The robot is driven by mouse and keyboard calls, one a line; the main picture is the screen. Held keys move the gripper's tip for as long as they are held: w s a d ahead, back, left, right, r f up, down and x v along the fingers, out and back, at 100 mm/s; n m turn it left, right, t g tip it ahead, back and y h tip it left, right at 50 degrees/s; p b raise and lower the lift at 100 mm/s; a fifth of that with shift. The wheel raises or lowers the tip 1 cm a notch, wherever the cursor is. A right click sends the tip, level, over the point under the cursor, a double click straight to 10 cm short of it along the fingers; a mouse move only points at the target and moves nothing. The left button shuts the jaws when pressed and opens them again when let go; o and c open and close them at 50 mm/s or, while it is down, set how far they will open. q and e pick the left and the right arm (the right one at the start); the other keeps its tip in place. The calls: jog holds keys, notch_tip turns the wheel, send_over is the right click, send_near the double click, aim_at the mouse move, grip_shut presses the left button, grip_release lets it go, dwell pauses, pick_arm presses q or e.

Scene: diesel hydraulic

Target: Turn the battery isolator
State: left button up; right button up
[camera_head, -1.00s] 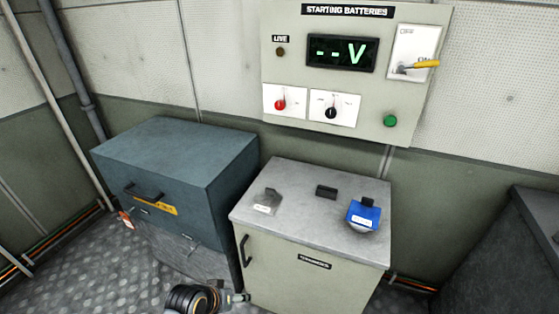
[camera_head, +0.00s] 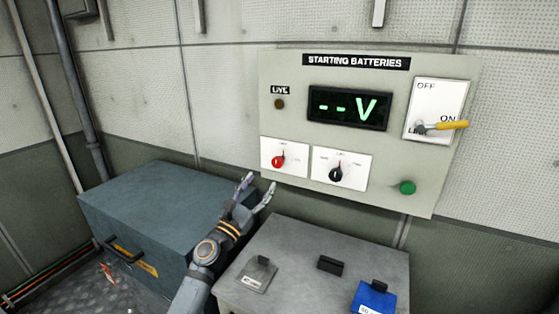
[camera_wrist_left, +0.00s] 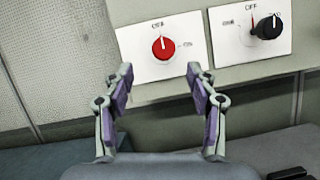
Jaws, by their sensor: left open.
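The battery isolator looks to be the red knob (camera_head: 278,161) on a white plate at the lower left of the Starting Batteries panel (camera_head: 270,130). In the left wrist view the red knob (camera_wrist_left: 163,47) shows ahead, with its white pointer up toward OFF and ON marked to its right. My left gripper (camera_head: 256,189) is open and empty, below and left of the knob, apart from it. In the left wrist view its fingertips (camera_wrist_left: 160,72) stand on either side of the knob. My right gripper is out of view.
A black knob (camera_head: 335,174) sits right of the red one. A yellow-handled lever (camera_head: 447,126) and a green button (camera_head: 407,187) are further right. Below are a grey cabinet top (camera_head: 300,265) with a blue device (camera_head: 374,298) and a blue-grey chest (camera_head: 150,205).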

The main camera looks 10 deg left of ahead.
aim_at(276, 165)
pick_arm(q)
jog(key=x, duration=0.2)
jog(key=p+x, duration=0.1)
jog(key=x, duration=0.3)
jog(key=shift+s+d+f, duration=0.1)
jog(key=shift+d, duration=0.2)
jog(key=x, duration=0.3)
jog(key=shift+w, duration=0.55)
jog(key=shift+w+d, duration=0.1)
jog(key=shift+w, duration=0.1)
jog(key=shift+c, duration=0.7)
jog(key=shift+s, duration=0.1)
jog(key=shift+c, duration=1.3)
jog(key=c, duration=0.8)
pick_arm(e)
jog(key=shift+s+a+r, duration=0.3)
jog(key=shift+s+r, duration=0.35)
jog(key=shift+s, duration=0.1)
